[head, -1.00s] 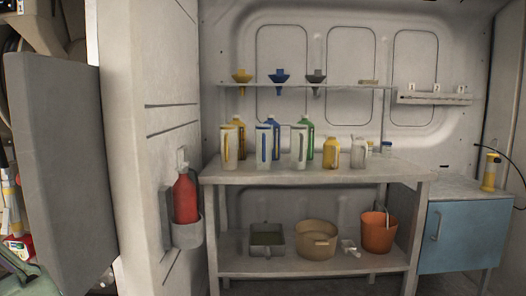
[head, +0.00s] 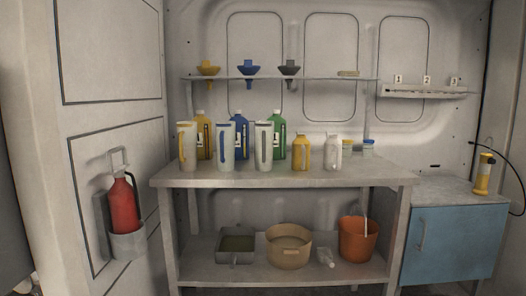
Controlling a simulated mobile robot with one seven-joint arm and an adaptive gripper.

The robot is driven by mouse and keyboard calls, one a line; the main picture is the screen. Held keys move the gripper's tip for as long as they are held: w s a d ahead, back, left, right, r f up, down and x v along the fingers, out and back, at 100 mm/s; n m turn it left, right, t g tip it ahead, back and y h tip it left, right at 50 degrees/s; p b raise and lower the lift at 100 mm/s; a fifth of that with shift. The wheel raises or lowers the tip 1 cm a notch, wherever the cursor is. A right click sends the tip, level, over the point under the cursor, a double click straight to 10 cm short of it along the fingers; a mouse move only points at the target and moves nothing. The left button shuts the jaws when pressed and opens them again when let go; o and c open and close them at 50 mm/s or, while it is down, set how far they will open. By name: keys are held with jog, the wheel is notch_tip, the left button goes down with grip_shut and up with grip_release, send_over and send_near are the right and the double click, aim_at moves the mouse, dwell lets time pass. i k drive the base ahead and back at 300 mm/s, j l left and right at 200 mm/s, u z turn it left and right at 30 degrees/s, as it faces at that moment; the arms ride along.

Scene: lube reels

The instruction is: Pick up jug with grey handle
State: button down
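Three tall whitish jugs stand upright in a front row on the bench in the head view. The jug with the grey handle (head: 257,148) is the rightmost of them; its dark grey strip faces me. The jug with the blue handle (head: 219,150) stands to its left. The jug with the yellow handle (head: 191,155) is at the far left of the row. A green bottle (head: 279,141) stands close behind and to the right of the grey-handled jug. My gripper is not in view.
The metal bench (head: 350,177) also holds a yellow bottle (head: 301,154) and a white bottle (head: 333,153) to the right. A shelf with funnels (head: 289,69) is above. A red extinguisher (head: 123,207) hangs at left. A blue cabinet (head: 455,245) stands at right.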

aim_at(264, 129)
jog(key=u, duration=0.4)
jog(key=l+u, duration=0.15)
jog(key=u, duration=0.3)
jog(key=i+l+u, duration=0.1)
jog(key=u, duration=0.3)
jog(key=l+u, duration=0.85)
jog(key=l, duration=0.25)
jog(key=l+u, duration=0.15)
jog(key=l, duration=0.25)
jog(key=k+l+u, duration=0.15)
jog(key=l, duration=0.2)
jog(key=l+u, duration=0.2)
jog(key=l, duration=0.2)
jog(key=k+l, duration=0.1)
jog(key=l, duration=0.25)
jog(key=k+l, duration=0.15)
jog(key=l, duration=0.25)
jog(key=k+l, duration=0.1)
jog(key=l, duration=0.25)
jog(key=k+l+u, duration=0.1)
jog(key=l, duration=0.3)
jog(key=k+l, duration=0.15)
jog(key=l, duration=0.2)
jog(key=k+l, duration=0.1)
jog(key=l, duration=0.25)
jog(key=k+l, duration=0.15)
jog(key=l, duration=0.25)
jog(key=u, duration=0.05)
